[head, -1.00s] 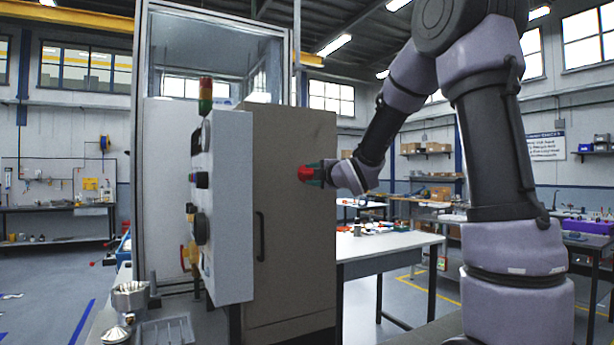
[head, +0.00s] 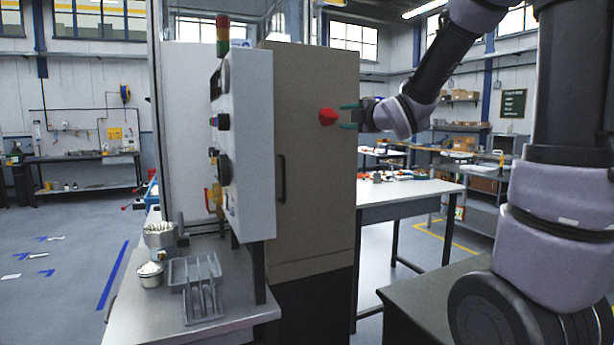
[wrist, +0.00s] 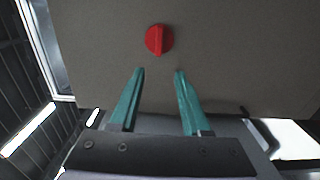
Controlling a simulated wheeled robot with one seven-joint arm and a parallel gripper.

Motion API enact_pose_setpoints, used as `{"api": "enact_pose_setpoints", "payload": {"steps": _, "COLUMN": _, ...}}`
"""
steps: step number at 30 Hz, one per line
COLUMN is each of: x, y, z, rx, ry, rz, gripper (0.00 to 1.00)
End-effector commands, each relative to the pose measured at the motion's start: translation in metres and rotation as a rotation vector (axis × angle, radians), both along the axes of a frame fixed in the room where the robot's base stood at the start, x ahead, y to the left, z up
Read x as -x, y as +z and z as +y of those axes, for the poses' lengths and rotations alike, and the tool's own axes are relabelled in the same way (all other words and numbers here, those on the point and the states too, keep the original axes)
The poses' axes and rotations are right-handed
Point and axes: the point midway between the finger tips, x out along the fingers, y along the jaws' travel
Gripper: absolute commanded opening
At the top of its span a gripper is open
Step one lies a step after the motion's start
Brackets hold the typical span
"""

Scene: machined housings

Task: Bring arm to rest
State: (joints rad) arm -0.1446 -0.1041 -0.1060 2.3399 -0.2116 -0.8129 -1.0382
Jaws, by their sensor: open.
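My gripper (head: 349,115) is open, with its two teal fingers apart and nothing between them. It stands just to the right of a red rotary knob (head: 327,116) on the side of a tall grey-brown cabinet (head: 317,190). In the wrist view, my gripper (wrist: 160,78) points at the cabinet face, and the red knob (wrist: 159,39) sits beyond the fingertips, apart from them. My arm reaches in from the upper right of the head view.
A control panel (head: 247,150) with buttons stands left of the cabinet. A low bench (head: 240,308) holds a slotted rack (head: 197,280) and metal cups (head: 150,272). A white worktable (head: 410,191) stands behind, right. Open floor lies at left.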

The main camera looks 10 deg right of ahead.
Motion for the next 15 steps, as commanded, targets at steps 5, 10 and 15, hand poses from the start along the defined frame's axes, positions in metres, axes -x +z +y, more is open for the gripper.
{"api": "enact_pose_setpoints", "payload": {"steps": 5, "x": 0.020, "y": 0.000, "z": -0.028, "rx": -0.210, "ry": -0.118, "rz": 0.150, "gripper": 0.47}}
{"api": "enact_pose_setpoints", "payload": {"steps": 10, "x": 0.074, "y": -0.017, "z": -0.064, "rx": -0.633, "ry": -0.343, "rz": 0.419, "gripper": 0.47}}
{"api": "enact_pose_setpoints", "payload": {"steps": 15, "x": 0.147, "y": -0.046, "z": -0.076, "rx": -1.086, "ry": -0.584, "rz": 0.675, "gripper": 0.47}}
